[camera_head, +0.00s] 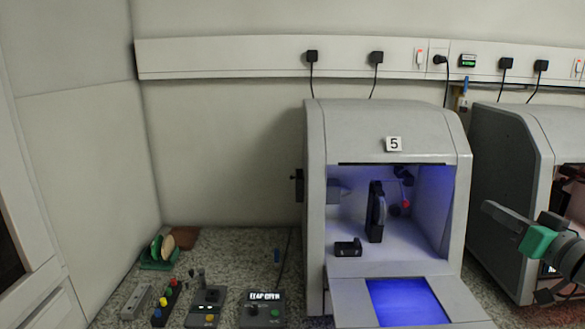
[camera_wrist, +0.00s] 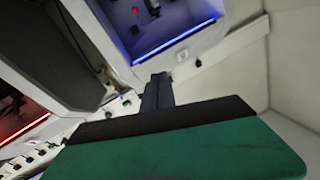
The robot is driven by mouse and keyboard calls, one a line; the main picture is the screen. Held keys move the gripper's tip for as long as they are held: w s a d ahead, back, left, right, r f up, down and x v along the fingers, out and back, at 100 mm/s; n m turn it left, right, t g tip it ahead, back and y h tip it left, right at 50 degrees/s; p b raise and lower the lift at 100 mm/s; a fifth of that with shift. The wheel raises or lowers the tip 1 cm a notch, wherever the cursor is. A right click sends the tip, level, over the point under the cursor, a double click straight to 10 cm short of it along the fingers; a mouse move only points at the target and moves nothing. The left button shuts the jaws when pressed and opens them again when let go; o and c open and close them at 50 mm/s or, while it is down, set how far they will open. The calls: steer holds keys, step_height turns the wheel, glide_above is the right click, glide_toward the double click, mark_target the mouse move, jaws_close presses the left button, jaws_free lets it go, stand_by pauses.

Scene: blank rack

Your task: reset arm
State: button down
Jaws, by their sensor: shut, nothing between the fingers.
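My gripper (camera_head: 488,208) is at the right of the head view, in front of the machines, with its fingers pointing left. Its fingers are together with nothing between them. In the wrist view the closed fingers (camera_wrist: 157,92) stick out past the green and black gripper body. The gripper touches nothing that I can see. Part of my arm is cut off by the right edge of the head view.
A grey machine marked 5 (camera_head: 318,140) stands open, its blue-lit flap (camera_head: 350,308) lowered towards me. A second machine (camera_head: 490,150) is behind my gripper. Control boxes (camera_head: 205,308) and a green rack (camera_head: 158,264) with discs sit on the speckled counter at left.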

steer(key=s+d+f+m+g+h, duration=0.2)
steer(key=d+f+g, duration=0.15)
steer(key=f, duration=0.55)
steer(key=s+d+f+m+g+h, duration=0.2)
steer(key=s+d+f+g, duration=0.15)
steer(key=f, duration=0.65)
steer(key=s+a+f+m+g, duration=0.2)
steer(key=s+f+m+g, duration=0.3)
steer(key=s+f, duration=0.65)
steer(key=s+a+f+n+g, duration=0.1)
steer(key=s+a+f+g, duration=0.1)
steer(key=a, duration=0.4)
steer(key=s+a+f+g, duration=0.2)
steer(key=a, duration=0.3)
steer(key=w+a+r+n, duration=0.2)
steer(key=a+n, duration=0.1)
steer(key=a, duration=0.3)
steer(key=w+a+r+n+t, duration=0.1)
steer(key=w+a+r+n, duration=0.1)
steer(key=a, duration=0.5)
steer(key=w+a+r+n+p, duration=0.1)
steer(key=w+a+r+n, duration=0.1)
steer(key=a, duration=0.5)
steer(key=shift+w+a+n+t, duration=0.15)
steer(key=shift+w+n+t, duration=0.15)
steer(key=shift+n, duration=0.5)
steer(key=shift+f, duration=0.1)
